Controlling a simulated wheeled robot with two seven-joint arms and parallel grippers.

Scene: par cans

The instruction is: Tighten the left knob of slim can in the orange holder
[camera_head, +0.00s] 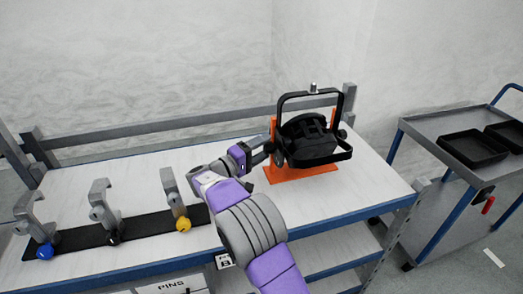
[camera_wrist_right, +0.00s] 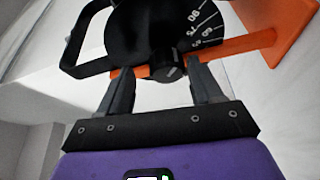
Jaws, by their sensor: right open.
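The black slim can (camera_head: 310,141) with its looped yoke sits in the orange holder (camera_head: 300,173) toward the right end of the bench. In the right wrist view the can's side (camera_wrist_right: 150,32) shows a dial with white numbers. Its dark left knob (camera_wrist_right: 168,70) lies just beyond and between my fingertips. The orange holder (camera_wrist_right: 270,25) also shows there. My right gripper (camera_head: 266,152) is at the can's left side. In the wrist view my right gripper (camera_wrist_right: 164,78) is open, its fingers on either side of the knob; contact cannot be told. My left gripper is not in view.
Several grey clamps, such as this one (camera_head: 105,208), stand on a black strip at the bench's left, with blue, black and yellow knobs. A grey rail (camera_head: 160,127) runs along the back. A cart (camera_head: 450,130) with black trays stands at right.

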